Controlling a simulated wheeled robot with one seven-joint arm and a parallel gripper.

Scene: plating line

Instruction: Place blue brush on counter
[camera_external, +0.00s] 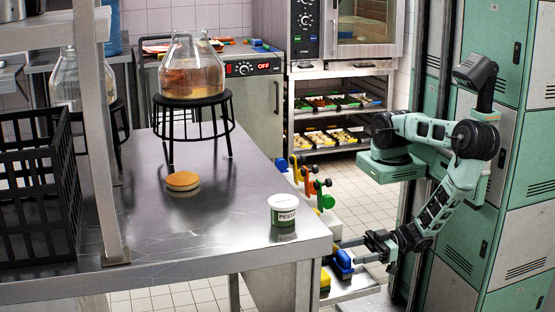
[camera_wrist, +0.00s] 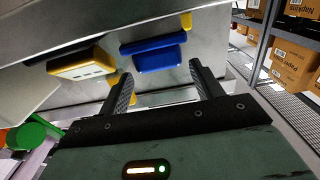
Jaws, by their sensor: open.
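The blue brush (camera_external: 344,261) is at the front right, beside the end of the steel counter (camera_external: 160,240) and lower than its top. It also shows in the wrist view (camera_wrist: 156,56), between and just beyond my fingertips. My gripper (camera_external: 362,249) is beside the blue brush, at the counter's right end. In the wrist view my gripper (camera_wrist: 162,70) is open, with one finger on each side of the brush's line and nothing held. I cannot tell whether a finger touches the brush.
A yellow and white brush (camera_wrist: 82,66) is left of the blue one. Green and orange items (camera_wrist: 28,134) lie at lower left. A pesto tub (camera_external: 283,211) stands near the counter's right corner. An orange-topped disc (camera_external: 183,181) and a black stand (camera_external: 195,100) are farther back.

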